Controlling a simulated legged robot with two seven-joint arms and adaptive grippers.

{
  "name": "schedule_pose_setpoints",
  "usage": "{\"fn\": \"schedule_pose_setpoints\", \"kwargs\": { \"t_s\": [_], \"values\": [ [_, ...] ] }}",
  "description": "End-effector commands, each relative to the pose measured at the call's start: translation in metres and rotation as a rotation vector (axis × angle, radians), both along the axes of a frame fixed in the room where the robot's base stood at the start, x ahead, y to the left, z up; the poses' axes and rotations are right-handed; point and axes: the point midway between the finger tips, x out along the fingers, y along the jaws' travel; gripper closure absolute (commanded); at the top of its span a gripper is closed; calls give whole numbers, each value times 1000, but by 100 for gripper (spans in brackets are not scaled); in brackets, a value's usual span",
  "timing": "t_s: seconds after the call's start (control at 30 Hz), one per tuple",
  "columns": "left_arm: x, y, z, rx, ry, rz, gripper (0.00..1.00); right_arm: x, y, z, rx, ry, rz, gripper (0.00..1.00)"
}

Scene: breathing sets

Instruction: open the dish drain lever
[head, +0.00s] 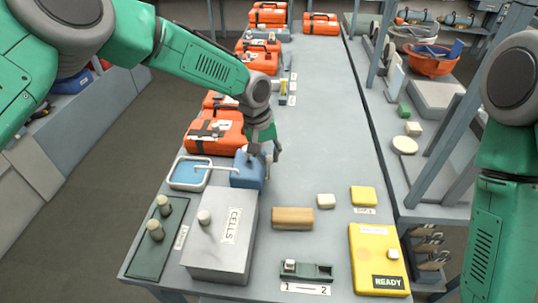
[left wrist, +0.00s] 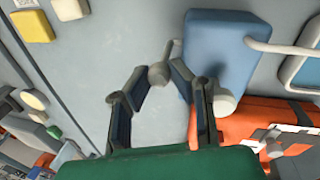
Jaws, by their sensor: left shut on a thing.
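The dish (head: 189,173) is a shallow white-rimmed basin with a blue inside, left of my left gripper. A white pipe joins it to a blue box (head: 247,172), which also shows in the left wrist view (left wrist: 215,45). A grey lever with a round knob (left wrist: 158,76) stands at the side of the blue box in the left wrist view. My left gripper (head: 264,153) is beside the blue box, its fingers closed on the lever knob. In the head view the gripper hides most of the lever. My right gripper is out of view.
Orange cases (head: 216,135) line the left side behind the dish. A grey CELLS box (head: 222,252) stands in front, with a tan block (head: 293,218) to its right. A yellow READY case (head: 377,260) lies at front right. The bench right of my left gripper is clear.

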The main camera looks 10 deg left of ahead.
Motion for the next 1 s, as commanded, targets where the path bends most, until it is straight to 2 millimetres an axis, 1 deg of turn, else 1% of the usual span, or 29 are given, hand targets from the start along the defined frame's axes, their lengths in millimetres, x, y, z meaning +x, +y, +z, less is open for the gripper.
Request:
{"fn": "schedule_pose_setpoints", "kwargs": {
  "t_s": [0.47, 0.8, 1.0],
  "values": [
    [-16, -2, -1, 2, 10, -4, 100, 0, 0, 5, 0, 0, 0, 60],
    [-40, -1, -6, 4, 14, -4, 100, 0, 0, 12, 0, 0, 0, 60],
    [-50, -1, -11, 2, 13, -3, 100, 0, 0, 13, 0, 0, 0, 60]
  ]
}}
